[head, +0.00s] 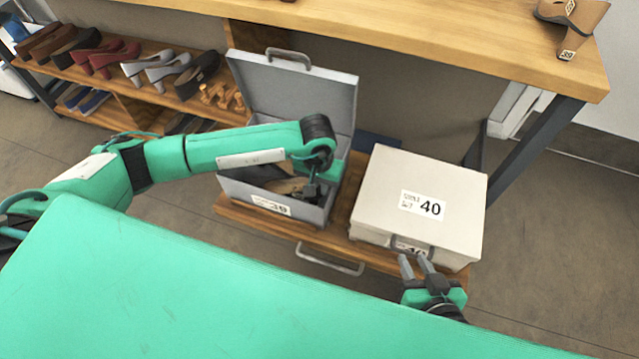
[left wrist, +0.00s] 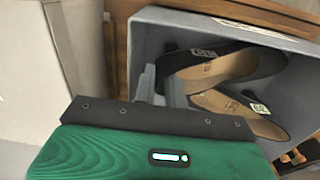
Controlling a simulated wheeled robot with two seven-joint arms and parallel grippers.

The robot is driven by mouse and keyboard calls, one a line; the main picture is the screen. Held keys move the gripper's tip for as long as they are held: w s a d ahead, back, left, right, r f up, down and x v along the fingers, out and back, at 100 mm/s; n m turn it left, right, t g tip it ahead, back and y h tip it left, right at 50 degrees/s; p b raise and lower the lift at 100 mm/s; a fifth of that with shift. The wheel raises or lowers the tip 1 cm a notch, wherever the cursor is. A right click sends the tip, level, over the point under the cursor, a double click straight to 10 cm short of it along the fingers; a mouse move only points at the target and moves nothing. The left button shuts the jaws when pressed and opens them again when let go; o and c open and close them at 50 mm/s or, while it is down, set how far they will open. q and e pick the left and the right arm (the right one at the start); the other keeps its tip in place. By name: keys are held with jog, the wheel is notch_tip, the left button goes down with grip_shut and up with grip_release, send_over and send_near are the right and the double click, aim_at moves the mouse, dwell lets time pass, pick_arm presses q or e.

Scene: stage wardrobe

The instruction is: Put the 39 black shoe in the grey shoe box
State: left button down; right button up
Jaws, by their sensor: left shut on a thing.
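The grey shoe box (head: 237,189) stands with its lid (head: 290,97) raised and a 39 label on its front. Two black shoes with tan insoles lie inside; the left wrist view shows an upper black shoe (left wrist: 245,65) and a lower black shoe (left wrist: 270,128), both with 39 tags. My left gripper (head: 312,192) reaches down into the box, shut on a black shoe; in the left wrist view its fingers (left wrist: 163,84) are at the shoes' left ends. My right gripper (head: 414,262) is open and empty.
A closed white box (head: 390,185) labelled 40 stands right of the grey box, just beyond my right gripper. A wooden table (head: 450,38) is behind, with a brown shoe (head: 572,18) on it. Shoe racks (head: 150,92) stand at the left. Floor at right is clear.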

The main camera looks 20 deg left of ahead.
pick_arm(q)
jog(key=shift+w+b, duration=0.15)
jog(key=shift+b, duration=0.15)
dwell(0.8)
jog(key=shift+f+b, duration=0.4)
jog(key=shift+b, duration=0.05)
dwell(0.4)
jog(key=c, duration=1.4)
grip_release()
jog(key=shift+o, duration=0.2)
